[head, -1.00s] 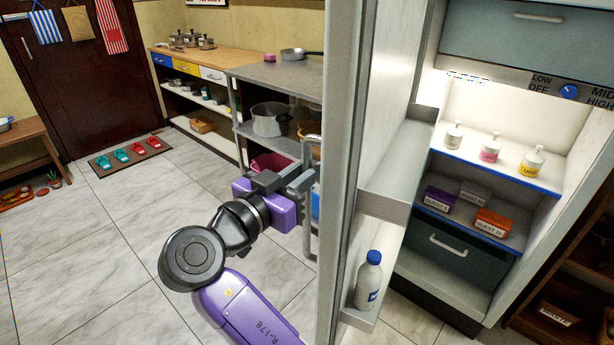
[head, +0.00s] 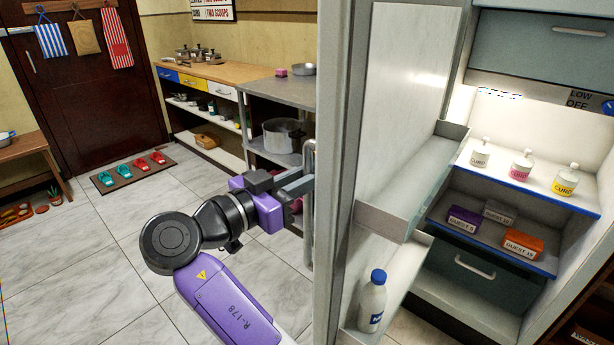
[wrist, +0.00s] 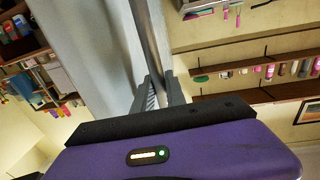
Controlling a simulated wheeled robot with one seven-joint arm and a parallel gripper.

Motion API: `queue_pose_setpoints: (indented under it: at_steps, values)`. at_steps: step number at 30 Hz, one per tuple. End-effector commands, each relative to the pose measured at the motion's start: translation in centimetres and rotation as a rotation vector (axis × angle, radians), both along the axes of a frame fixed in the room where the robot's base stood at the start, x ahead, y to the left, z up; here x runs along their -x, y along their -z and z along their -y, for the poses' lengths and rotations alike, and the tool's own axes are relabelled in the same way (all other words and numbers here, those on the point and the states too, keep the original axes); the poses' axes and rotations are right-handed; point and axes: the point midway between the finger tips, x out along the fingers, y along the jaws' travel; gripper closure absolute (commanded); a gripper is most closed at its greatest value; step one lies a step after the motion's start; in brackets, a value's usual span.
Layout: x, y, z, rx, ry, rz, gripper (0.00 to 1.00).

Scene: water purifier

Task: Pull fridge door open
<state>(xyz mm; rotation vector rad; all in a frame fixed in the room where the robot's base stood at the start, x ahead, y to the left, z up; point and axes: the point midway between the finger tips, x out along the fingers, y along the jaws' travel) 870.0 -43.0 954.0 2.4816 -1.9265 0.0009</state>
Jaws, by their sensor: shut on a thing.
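The fridge door (head: 338,180) stands wide open, seen nearly edge-on in the head view, with its shelved inner side facing right. The grey bar handle (head: 309,215) is on its outer side, facing left. My gripper (head: 304,184) is shut on the handle; in the wrist view the two fingers (wrist: 160,92) close around the grey bar (wrist: 150,40). The fridge interior (head: 480,230) is lit and exposed at the right. The fingertips are partly hidden behind the bar.
A milk bottle (head: 372,302) stands in the door's lower shelf. Inside are small bottles (head: 521,166) and labelled boxes (head: 523,243). A counter (head: 282,92) with a pot (head: 284,134) stands behind the door.

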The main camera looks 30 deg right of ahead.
Motion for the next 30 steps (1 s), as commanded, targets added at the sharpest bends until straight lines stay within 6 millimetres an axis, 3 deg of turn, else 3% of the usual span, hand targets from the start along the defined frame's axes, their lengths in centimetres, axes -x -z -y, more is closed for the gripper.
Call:
queue_pose_setpoints:
  at_steps: [4, 5, 6, 17, 30]
  values:
    - [0.0, 0.1, 0.1, -0.002, 0.001, -0.001, 1.00]
    - [0.0, 0.1, 0.1, -0.002, 0.001, -0.001, 0.82]
    - [0.0, 0.1, 0.1, -0.002, 0.001, -0.001, 0.75]
    - [0.1, 0.0, -0.3, 0.000, -0.001, -0.001, 0.75]
    - [1.6, 0.0, -6.3, 0.000, -0.001, -0.001, 0.75]
